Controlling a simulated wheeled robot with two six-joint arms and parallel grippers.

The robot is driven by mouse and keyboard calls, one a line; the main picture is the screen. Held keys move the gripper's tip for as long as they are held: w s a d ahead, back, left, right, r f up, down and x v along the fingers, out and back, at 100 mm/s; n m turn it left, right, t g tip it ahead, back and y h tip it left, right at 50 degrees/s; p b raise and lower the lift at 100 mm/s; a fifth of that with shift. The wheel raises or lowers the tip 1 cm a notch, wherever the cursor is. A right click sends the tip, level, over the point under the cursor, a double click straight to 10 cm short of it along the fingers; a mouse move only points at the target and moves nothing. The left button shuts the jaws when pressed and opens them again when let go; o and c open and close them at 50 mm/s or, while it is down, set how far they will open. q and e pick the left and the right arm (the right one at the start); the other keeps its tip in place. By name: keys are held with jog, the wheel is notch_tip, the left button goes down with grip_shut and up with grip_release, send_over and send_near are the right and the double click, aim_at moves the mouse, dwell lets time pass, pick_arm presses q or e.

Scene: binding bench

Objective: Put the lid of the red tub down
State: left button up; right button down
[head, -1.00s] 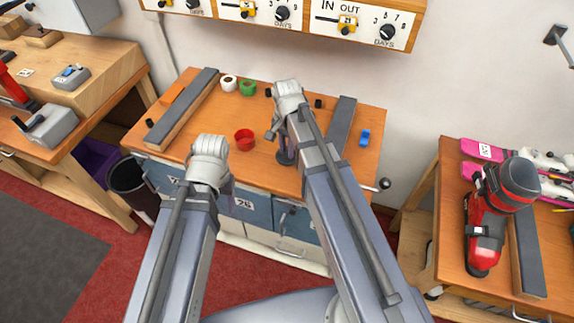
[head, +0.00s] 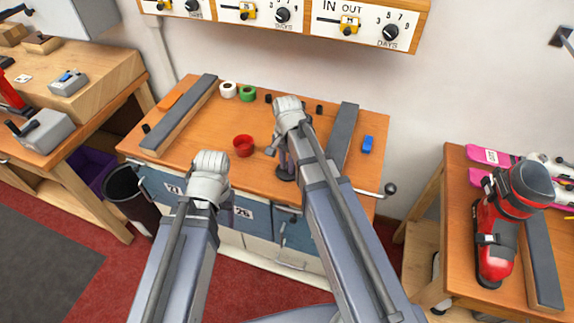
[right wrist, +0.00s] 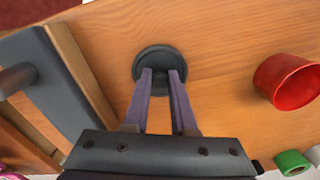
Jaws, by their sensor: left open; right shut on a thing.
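The red tub (head: 243,146) stands uncovered on the wooden bench top. It also shows at the right of the right wrist view (right wrist: 289,82). My right gripper (right wrist: 161,74) is shut on the knob of the dark round lid (right wrist: 147,63). The lid is level, at or just above the bench, beside the tub and apart from it. In the head view, the lid (head: 286,174) shows below my right gripper (head: 283,162). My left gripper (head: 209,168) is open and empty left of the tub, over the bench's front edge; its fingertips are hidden.
A green roll (head: 247,94) and a white roll (head: 228,90) stand at the back of the bench (head: 205,125). Long dark bars lie at its left (head: 185,112) and right (head: 345,135). A blue item (head: 368,144) lies at the right. Bare wood surrounds the lid.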

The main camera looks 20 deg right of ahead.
jog(key=c, duration=1.2)
grip_release()
jog(key=shift+f, duration=0.15)
jog(key=o, duration=0.5)
jog(key=shift+c, duration=0.2)
notch_tip(320, 180, up, 12)
jog(key=r+p, duration=0.1)
jog(key=p, duration=1.2)
jog(key=s+a+n+h, duration=0.1)
jog(key=s+a+n, duration=0.9)
jog(key=s+n, duration=0.4)
jog(key=shift+f+b, duration=0.2)
jog(key=shift+b, duration=0.15)
jog(key=shift+a, duration=0.1)
notch_tip(320, 180, down, 2)
jog(key=shift+f+b, duration=0.25)
jog(key=shift+b, duration=0.95)
